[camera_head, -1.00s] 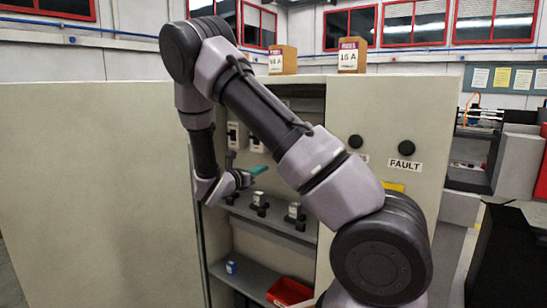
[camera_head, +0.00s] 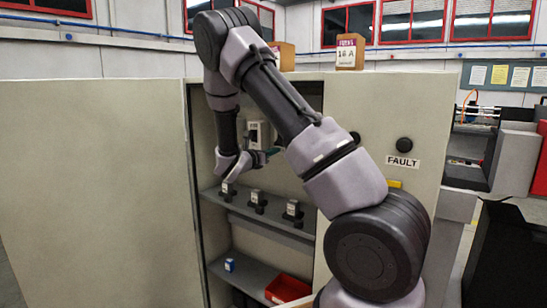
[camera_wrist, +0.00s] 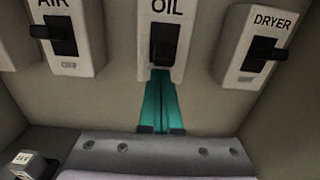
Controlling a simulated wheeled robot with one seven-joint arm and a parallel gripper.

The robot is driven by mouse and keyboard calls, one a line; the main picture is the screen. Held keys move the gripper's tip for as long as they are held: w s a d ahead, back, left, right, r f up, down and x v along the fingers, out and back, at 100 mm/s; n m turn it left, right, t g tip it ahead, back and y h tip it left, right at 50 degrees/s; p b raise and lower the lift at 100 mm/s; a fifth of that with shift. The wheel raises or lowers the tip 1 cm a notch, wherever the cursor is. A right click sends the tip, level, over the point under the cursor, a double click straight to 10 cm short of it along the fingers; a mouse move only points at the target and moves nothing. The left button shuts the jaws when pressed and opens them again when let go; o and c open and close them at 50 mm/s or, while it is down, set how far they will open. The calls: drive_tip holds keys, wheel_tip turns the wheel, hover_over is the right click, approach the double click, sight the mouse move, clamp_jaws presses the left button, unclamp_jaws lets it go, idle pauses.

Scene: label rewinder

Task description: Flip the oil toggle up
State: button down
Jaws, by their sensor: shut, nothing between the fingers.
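The oil toggle (camera_wrist: 163,50) is a dark lever on a white switch box labelled OIL, at the top centre of the wrist view. The lever appears to point down. My gripper (camera_wrist: 162,74) is shut and empty, its teal fingers pressed together. Its tips are at the lower edge of the oil box, just below the lever; whether they touch cannot be told. In the head view my gripper (camera_head: 272,151) is inside the open cabinet, in front of the back wall, partly hidden by my arm.
The AIR switch (camera_wrist: 62,38) is left of the oil box and the DRYER switch (camera_wrist: 264,50) is right, both close. Below, a shelf (camera_head: 266,218) carries several small dark-based parts. A red bin (camera_head: 288,289) and a blue item (camera_head: 229,265) sit lower.

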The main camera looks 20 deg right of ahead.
idle(0.4)
drive_tip(key=shift+a+r+y, duration=0.1)
drive_tip(key=shift+r+y, duration=0.05)
drive_tip(key=shift+y, duration=0.25)
drive_tip(key=shift+s+a+r+g+y, duration=0.15)
drive_tip(key=shift+r+g+y, duration=0.4)
drive_tip(key=shift+g, duration=0.25)
drive_tip(key=y, duration=0.1)
drive_tip(key=r+g+y, duration=0.2)
drive_tip(key=y, duration=0.1)
drive_tip(key=shift+s+a, duration=0.1)
drive_tip(key=shift+a, duration=0.15)
drive_tip(key=shift+r, duration=0.15)
